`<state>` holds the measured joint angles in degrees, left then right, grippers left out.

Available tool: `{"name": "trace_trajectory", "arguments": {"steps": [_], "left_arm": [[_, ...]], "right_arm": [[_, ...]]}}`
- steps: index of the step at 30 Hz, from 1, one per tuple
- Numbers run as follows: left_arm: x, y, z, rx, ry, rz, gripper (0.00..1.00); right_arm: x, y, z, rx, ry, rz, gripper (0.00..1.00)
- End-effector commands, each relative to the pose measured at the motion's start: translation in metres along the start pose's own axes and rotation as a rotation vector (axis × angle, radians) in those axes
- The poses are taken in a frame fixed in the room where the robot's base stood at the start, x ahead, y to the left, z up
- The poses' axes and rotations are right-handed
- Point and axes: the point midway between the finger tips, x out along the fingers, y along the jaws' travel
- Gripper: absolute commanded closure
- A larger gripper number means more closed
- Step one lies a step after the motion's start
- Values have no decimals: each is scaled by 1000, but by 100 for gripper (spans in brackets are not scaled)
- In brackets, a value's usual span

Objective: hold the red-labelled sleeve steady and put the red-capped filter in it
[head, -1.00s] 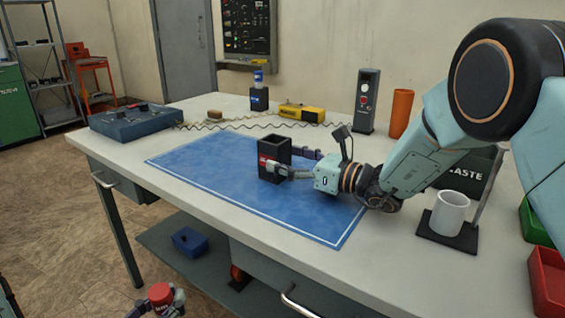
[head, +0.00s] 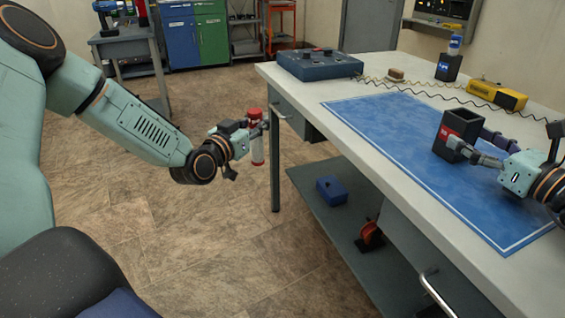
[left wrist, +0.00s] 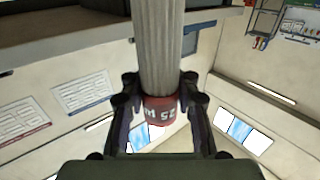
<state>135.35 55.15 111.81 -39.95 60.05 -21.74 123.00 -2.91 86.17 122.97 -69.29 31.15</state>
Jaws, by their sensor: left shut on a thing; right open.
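The red-capped filter (head: 257,150) has a pale body and a red cap, and it hangs upright beyond the table's left end. My left gripper (head: 262,125) is shut on it near the cap. In the left wrist view the grey ribbed filter body (left wrist: 158,45) and the red lettered cap (left wrist: 160,110) sit between the fingers. The red-labelled sleeve (head: 457,128) is a black, square, open-topped holder standing upright on the blue mat (head: 385,130). My right gripper (head: 472,142) is open, with its fingers on either side of the sleeve. Whether they touch it is unclear.
A blue-grey box (head: 318,66) sits at the table's far left corner, with a coiled cable running right. A blue-labelled sleeve (head: 448,68) and a yellow-black device (head: 497,95) stand behind the mat. The table edge (head: 350,165) lies between filter and sleeve.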

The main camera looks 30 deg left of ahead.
Motion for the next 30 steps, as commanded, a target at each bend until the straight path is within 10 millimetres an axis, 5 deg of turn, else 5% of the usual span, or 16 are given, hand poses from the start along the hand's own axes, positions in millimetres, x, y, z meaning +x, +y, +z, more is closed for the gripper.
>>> {"name": "trace_trajectory", "arguments": {"steps": [7, 14, 23, 30], "left_arm": [[37, -41, -60, 7, 9, -20, 100], [71, -20, -113, 13, 1, 99, 100], [106, 58, -174, 20, 1, 326, 100], [123, 162, -224, 21, -1, 561, 100]], "right_arm": [[0, 0, 0, 0, 0, 0, 21], [0, 0, 0, 0, 0, 0, 21], [0, 0, 0, 0, 0, 0, 21], [0, 0, 0, 0, 0, 0, 21]]}}
